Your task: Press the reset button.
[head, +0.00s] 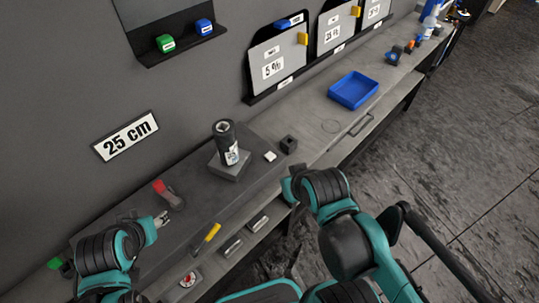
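A small round red-and-white item (188,279), which looks like a button, is low at the bench front, near the bottom of the head view. Its label is too small to read. My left gripper (163,218) is over the bench at left, above and left of that item and apart from it. Its pale fingertips are small, and whether they are apart is unclear. My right arm's end (291,188) is by the bench's front edge, right of centre; its fingertips are not clearly seen.
A red-handled tool (167,192) lies close to my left gripper. A yellow-handled tool (207,238) and a dark can (224,134) on a grey block are on the bench. A blue tray (353,90) is farther back. A "25 cm" sign (126,136) hangs on the wall.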

